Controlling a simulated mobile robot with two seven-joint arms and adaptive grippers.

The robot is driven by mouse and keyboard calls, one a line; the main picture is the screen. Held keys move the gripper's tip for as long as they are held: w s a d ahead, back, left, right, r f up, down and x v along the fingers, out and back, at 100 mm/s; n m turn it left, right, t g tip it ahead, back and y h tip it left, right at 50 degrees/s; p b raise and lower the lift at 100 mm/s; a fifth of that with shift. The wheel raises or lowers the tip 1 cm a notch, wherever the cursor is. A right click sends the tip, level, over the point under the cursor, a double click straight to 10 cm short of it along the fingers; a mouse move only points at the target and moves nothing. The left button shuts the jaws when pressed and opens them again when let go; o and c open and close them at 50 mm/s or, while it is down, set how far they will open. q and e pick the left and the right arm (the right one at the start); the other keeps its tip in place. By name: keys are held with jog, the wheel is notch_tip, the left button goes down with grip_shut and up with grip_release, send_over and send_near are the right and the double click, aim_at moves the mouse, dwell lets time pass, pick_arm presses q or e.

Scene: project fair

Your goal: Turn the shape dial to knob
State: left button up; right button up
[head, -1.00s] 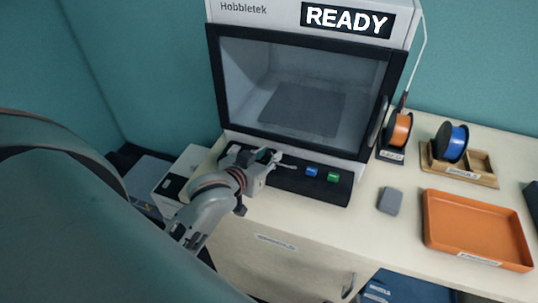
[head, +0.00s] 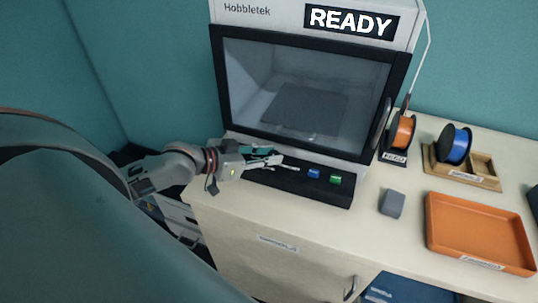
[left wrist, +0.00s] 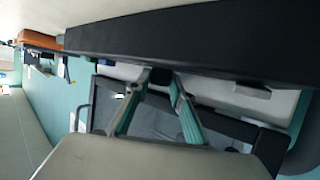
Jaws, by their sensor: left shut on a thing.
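The printer (head: 212,80) stands at the back of the desk, its screen (head: 350,22) reading READY. Its black control panel (head: 325,193) runs along the front base, with a blue button (head: 313,173) and a green button (head: 335,179) at the right. My left gripper (head: 284,163) is at the panel, left of the blue button. In the left wrist view its fingertips (left wrist: 163,80) are close together on a small dark part at the panel's edge, which fits the shape dial. The dial's face and pointer are hidden by the fingers, so its setting cannot be read. My right gripper is out of view.
An orange spool (head: 402,133) and a blue spool (head: 455,144) in a wooden holder (head: 485,183) stand right of the printer. A grey block (head: 392,204) and an orange tray (head: 478,262) lie in front. The desk's front middle is clear.

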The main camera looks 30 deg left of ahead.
pick_arm(q)
jog(key=shift+a+m+g+h, duration=0.1)
jog(key=shift+m+g+h, duration=0.2)
jog(key=shift+m+h, duration=0.35)
jog(key=o, duration=1.1)
jog(key=shift+w, duration=0.1)
jog(key=shift+o, duration=0.2)
jog(key=shift+s+a+r, duration=0.15)
jog(key=shift+s+a, duration=0.2)
jog(key=shift+s, duration=0.2)
jog(key=shift+v, duration=2.9)
jog(key=shift+s+a+r, duration=0.15)
jog(key=shift+s+r, duration=0.1)
jog(key=shift+s, duration=0.05)
